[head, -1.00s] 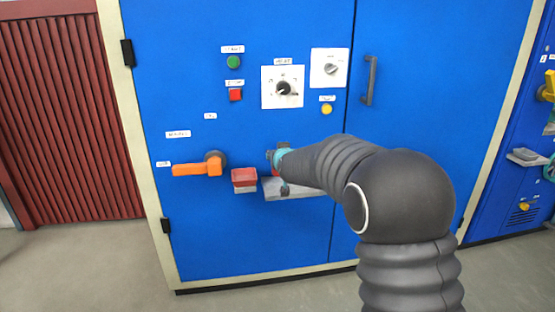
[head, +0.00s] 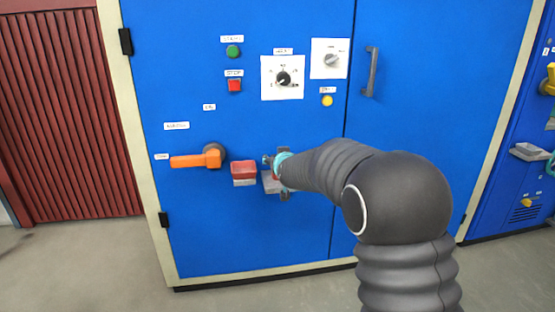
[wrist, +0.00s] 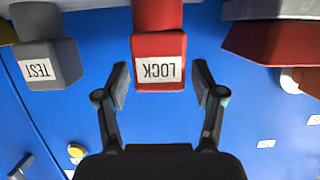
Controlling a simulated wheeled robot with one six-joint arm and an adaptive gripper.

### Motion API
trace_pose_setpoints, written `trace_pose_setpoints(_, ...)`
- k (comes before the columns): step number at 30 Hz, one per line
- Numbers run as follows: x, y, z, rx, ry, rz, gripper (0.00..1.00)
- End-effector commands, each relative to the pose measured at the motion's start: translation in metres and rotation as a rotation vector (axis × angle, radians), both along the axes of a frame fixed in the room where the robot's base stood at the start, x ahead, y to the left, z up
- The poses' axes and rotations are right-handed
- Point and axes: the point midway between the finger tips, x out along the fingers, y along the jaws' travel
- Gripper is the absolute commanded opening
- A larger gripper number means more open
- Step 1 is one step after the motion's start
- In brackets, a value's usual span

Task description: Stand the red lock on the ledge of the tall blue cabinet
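The red lock (wrist: 158,62) is a red block with a white label reading LOCK, upside down in the wrist view. It stands between the fingers of my gripper (wrist: 160,82), with a gap on each side. The fingers are open and overlap only its label end. Its other end runs out of the wrist view, so its contact with the ledge is hidden there.
A grey block labelled TEST (wrist: 48,62) is beside the lock. A red-topped box (head: 243,170) is mounted left of the ledge, with an orange handle (head: 195,160) farther left. Dials, buttons and a door handle (head: 371,72) are above. The floor in front is clear.

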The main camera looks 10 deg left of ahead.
Motion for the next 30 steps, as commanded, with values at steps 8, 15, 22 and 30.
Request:
trace_pose_setpoints(8, -0.005, -0.001, 0.004, 0.0, 0.0, 0.0, 0.68)
trace_pose_setpoints(15, -0.038, -0.011, 0.016, 0.001, -0.002, 0.0, 0.68)
trace_pose_setpoints(22, -0.076, -0.022, 0.028, 0.002, -0.003, 0.0, 0.68)
trace_pose_setpoints(30, -0.105, -0.03, 0.036, 0.0, 0.0, 0.0, 0.68)
